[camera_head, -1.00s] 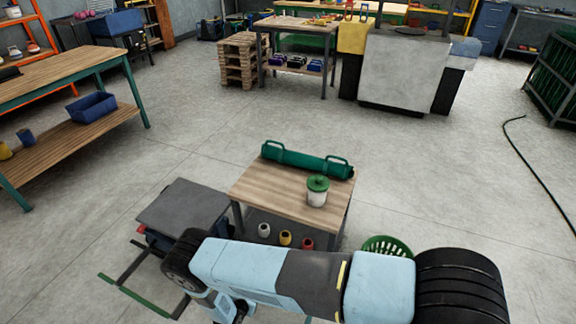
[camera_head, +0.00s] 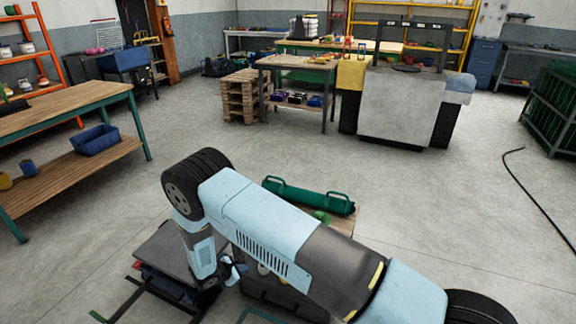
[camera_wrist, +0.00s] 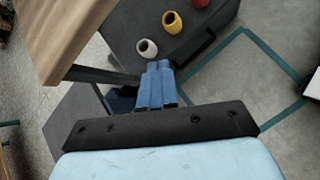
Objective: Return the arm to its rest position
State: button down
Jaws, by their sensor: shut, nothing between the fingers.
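My arm, light blue and dark grey, spans the lower middle of the head view, raised in front of the small wooden table (camera_head: 341,219). My gripper shows in the wrist view (camera_wrist: 157,84) as blue fingers closed together with nothing between them. It points down past the table's edge (camera_wrist: 70,35), above a dark lower surface (camera_wrist: 190,45) with a white roll (camera_wrist: 147,48), a yellow roll (camera_wrist: 172,22) and a red one (camera_wrist: 200,3). The fingers look apart from these. In the head view the fingertips cannot be made out clearly behind the arm.
A green case (camera_head: 308,196) lies on the small table; a green-lidded pot (camera_head: 321,215) is mostly hidden by my arm. A dark-topped cart (camera_head: 165,255) stands at the lower left. A wooden workbench (camera_head: 60,110) stands at left. Open concrete floor lies beyond and to the right.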

jog(key=w+d+r+m+g, duration=0.1)
jog(key=w+d+r+m, duration=0.15)
jog(key=r, duration=0.55)
jog(key=w+d+r+m, duration=0.2)
jog(key=w+d+r, duration=0.15)
jog(key=r, duration=0.55)
jog(key=w+d+r+m+g, duration=0.1)
jog(key=w+d+r+m, duration=0.15)
jog(key=r, duration=0.55)
jog(key=s+d+r+m+g+y, duration=0.1)
jog(key=s+d+r+m, duration=0.15)
jog(key=d+r, duration=0.6)
jog(key=s+d+r+m+g, duration=0.1)
jog(key=d+r+m, duration=0.35)
jog(key=r, duration=0.75)
jog(key=s+d+r+m+y, duration=0.2)
jog(key=s+d+r+m, duration=0.3)
jog(key=s+d+r, duration=0.85)
jog(key=s+d+r+m+t+y, duration=0.1)
jog(key=s+d+r+m, duration=0.1)
jog(key=s, duration=0.6)
jog(key=s+d+r+m+t+y, duration=0.1)
jog(key=s+d+r, duration=0.3)
jog(key=s, duration=0.5)
jog(key=shift+r+m+y, duration=0.35)
jog(key=shift+m+y, duration=0.05)
jog(key=shift+m, duration=0.5)
